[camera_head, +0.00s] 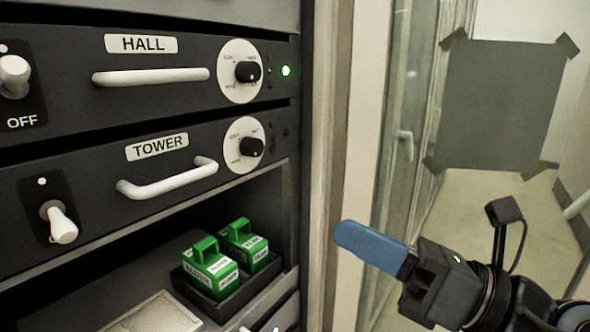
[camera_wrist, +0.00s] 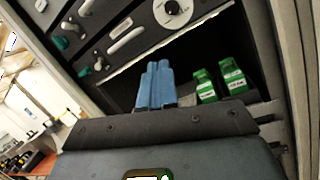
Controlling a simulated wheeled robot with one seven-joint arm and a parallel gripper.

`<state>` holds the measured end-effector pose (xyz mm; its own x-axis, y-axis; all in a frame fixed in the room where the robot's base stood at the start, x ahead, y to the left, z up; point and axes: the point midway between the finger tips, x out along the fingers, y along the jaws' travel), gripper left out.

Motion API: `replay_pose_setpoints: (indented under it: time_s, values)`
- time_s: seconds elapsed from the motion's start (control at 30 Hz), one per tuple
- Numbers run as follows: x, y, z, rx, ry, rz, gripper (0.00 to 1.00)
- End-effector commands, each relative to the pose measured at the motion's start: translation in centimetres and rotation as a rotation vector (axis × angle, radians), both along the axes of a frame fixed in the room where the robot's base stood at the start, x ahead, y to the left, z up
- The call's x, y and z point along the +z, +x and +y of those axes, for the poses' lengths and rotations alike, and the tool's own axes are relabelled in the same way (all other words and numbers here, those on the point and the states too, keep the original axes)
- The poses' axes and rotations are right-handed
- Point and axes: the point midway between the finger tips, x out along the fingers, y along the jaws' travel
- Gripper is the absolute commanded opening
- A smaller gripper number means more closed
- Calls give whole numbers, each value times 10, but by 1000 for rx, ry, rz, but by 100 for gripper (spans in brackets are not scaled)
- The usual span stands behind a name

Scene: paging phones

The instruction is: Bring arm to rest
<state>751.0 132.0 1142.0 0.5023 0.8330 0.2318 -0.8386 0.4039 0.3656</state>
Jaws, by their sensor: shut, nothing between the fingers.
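My gripper (camera_head: 372,247) is in the lower right of the head view, in front of the door frame and to the right of the rack. Its blue fingers point left toward the rack and are closed together. In the wrist view my gripper (camera_wrist: 156,84) shows both blue fingers side by side, touching, with nothing between them. The fingers are apart from the rack and from everything in it.
The rack holds a HALL panel (camera_head: 178,112) with a lit green light and a TOWER panel (camera_head: 90,200). Two green labelled blocks (camera_head: 211,269) sit in a dark tray in the open bay below. A glass door (camera_head: 405,100) and open floor (camera_head: 480,205) lie to the right.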

Motion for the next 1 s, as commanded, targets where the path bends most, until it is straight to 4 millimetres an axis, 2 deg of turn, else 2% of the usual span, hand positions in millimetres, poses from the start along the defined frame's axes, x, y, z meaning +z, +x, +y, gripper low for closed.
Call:
replay_pose_setpoints:
  time_s: [0.03,0.1,0.37,0.67,0.87,1.0]
  values:
    - [-10,-16,3,27,92,57,0]
    - [-16,-36,3,59,221,129,0]
    - [-41,-100,-16,129,705,425,0]
    - [-84,-162,-60,106,1264,803,0]
    - [-125,-206,-91,25,1636,1059,0]
    - [-158,-243,-109,-66,1894,1231,0]
